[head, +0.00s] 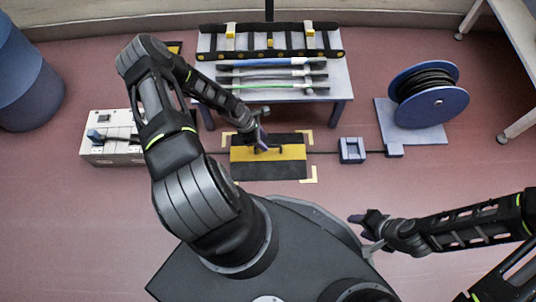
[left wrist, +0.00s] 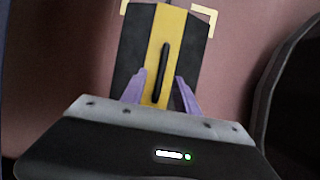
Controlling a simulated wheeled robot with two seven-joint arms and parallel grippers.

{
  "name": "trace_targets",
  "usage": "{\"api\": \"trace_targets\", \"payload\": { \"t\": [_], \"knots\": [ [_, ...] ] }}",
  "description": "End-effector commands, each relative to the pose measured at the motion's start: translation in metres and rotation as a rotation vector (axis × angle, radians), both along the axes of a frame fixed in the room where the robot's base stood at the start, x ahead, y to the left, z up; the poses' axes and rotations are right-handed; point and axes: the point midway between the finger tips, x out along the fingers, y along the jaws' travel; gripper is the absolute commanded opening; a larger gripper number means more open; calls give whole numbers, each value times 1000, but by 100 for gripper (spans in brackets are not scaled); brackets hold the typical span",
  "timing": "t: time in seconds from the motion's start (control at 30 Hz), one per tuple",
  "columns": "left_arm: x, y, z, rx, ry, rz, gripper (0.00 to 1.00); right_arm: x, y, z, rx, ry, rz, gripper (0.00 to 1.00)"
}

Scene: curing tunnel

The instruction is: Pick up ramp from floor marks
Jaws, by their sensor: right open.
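The ramp (head: 292,152) is a flat black plate with a yellow middle band, lying on the floor. Its dark bar handle (left wrist: 165,62) stands along the yellow band. My left gripper (head: 262,147) is over the ramp. In the left wrist view its purple fingers are apart, one on each side of the handle, with gaps beside it. I cannot tell how far down they reach. My right gripper (head: 358,233) is open and empty, right of my base.
A low table (head: 338,85) with cables and a black rack stands behind the ramp. A dark cable runs right from the ramp through a blue block (head: 352,150) to a cable reel (head: 430,95). A white case (head: 110,140) lies left; a blue barrel (head: 25,80) stands far left.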

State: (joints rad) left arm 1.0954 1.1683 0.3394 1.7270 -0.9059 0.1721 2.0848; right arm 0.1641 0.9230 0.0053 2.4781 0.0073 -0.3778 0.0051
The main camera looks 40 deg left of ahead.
Motion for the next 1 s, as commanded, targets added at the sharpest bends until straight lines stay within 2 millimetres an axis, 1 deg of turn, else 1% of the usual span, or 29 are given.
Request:
{"api": "trace_targets", "payload": {
  "t": [0.03,0.2,0.33,1.0],
  "knots": [
    [1,-3,-7,-1,0,-2,37,0,0,-6,0,-1,0,45],
    [6,-11,-33,-2,-1,-2,37,3,0,-24,-1,-7,-4,45],
    [9,-15,-45,-1,0,-1,37,4,1,-29,-2,-10,-6,45],
    [10,-16,-45,-1,-1,0,36,5,1,-28,-2,-13,-6,45]
  ]
}}
